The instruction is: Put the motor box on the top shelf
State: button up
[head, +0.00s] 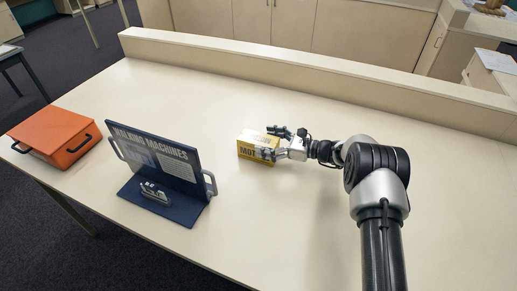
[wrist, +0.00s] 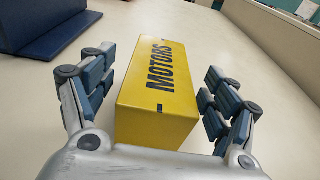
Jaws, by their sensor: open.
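The motor box (head: 246,145) is a yellow box with a paler top and dark lettering, lying on the table in the head view. In the wrist view the motor box (wrist: 160,88) shows the word MOTORS and sits between the fingers. My gripper (head: 272,143) is at the right end of the box in the head view. In the wrist view my gripper (wrist: 158,92) is open, with one finger on each side of the box and a visible gap at both sides. No shelf can be made out in either view.
A dark blue "Walking Machines" display board (head: 160,165) with side handles stands left of the box, a small model (head: 155,193) on its base. An orange case (head: 54,135) lies at the table's left edge. A raised ledge (head: 300,62) runs along the back. The table (head: 260,220) is clear in front.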

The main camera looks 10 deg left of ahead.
aim_at(258, 138)
jog(key=x, duration=0.3)
jog(key=shift+a+f+b, duration=0.15)
jog(key=shift+a+b, duration=0.05)
jog(key=shift+b, duration=0.1)
jog(key=shift+c, duration=0.6)
jog(key=c, duration=1.2)
jog(key=shift+c, duration=1.2)
